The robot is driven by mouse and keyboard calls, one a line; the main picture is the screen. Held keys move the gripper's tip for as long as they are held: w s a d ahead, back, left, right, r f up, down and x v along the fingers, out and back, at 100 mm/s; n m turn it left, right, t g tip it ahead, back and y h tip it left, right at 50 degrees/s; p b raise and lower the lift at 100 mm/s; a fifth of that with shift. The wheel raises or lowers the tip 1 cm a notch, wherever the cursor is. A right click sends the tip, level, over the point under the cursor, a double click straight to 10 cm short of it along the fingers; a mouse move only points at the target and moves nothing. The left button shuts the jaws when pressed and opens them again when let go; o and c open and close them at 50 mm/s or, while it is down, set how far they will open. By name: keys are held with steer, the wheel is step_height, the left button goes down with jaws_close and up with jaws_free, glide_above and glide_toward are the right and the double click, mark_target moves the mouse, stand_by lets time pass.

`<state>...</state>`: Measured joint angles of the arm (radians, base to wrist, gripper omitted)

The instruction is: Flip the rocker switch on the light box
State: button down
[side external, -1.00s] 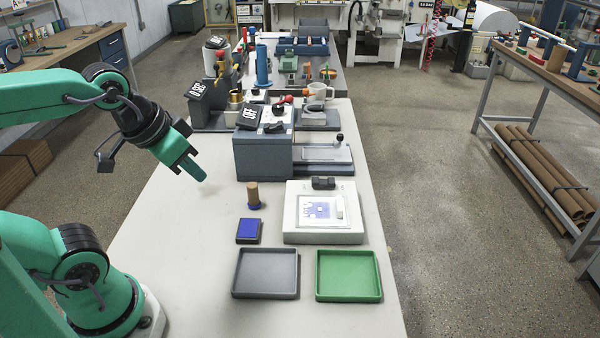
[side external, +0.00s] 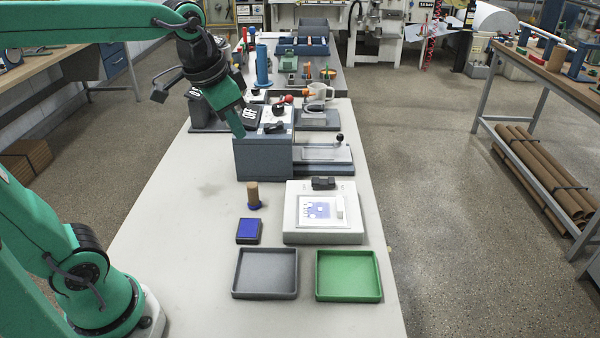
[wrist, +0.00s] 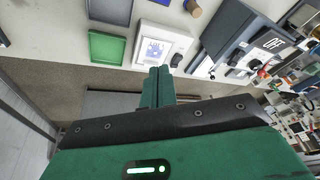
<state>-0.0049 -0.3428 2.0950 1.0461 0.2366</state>
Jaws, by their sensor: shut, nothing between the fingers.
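The white light box (side external: 323,231) lies on the table, with a lit panel bearing a blue pattern. Its dark rocker switch (side external: 323,183) sits on the far edge of its top; which way it is tipped is too small to tell. In the wrist view the light box (wrist: 141,58) is beyond the fingertips, and the dark switch (wrist: 176,60) is close to them in the picture. My gripper (side external: 238,133) is shut and empty, high above the table at the left front of the blue-grey machine. Its closed fingers (wrist: 160,72) also show in the wrist view.
A blue-grey machine (side external: 262,160) with an OFF sign stands behind the light box. A wooden-handled stamp (side external: 253,194), a blue ink pad (side external: 248,231), a grey tray (side external: 265,296) and a green tray (side external: 348,298) are nearby. The table's left part is clear.

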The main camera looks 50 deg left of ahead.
steer(key=w+m+g, duration=0.2)
steer(key=w+m, duration=0.1)
steer(key=w, duration=0.9)
steer(key=m+g, duration=0.2)
steer(key=m, duration=0.1)
glide_above(319, 180)
step_height(319, 180, down, 9)
steer(key=shift+r, duration=0.2)
steer(key=shift+w+f, duration=0.1)
steer(key=shift+f, duration=0.05)
step_height(319, 180, down, 14)
steer(key=shift+r, duration=0.1)
stand_by(0.3)
stand_by(0.4)
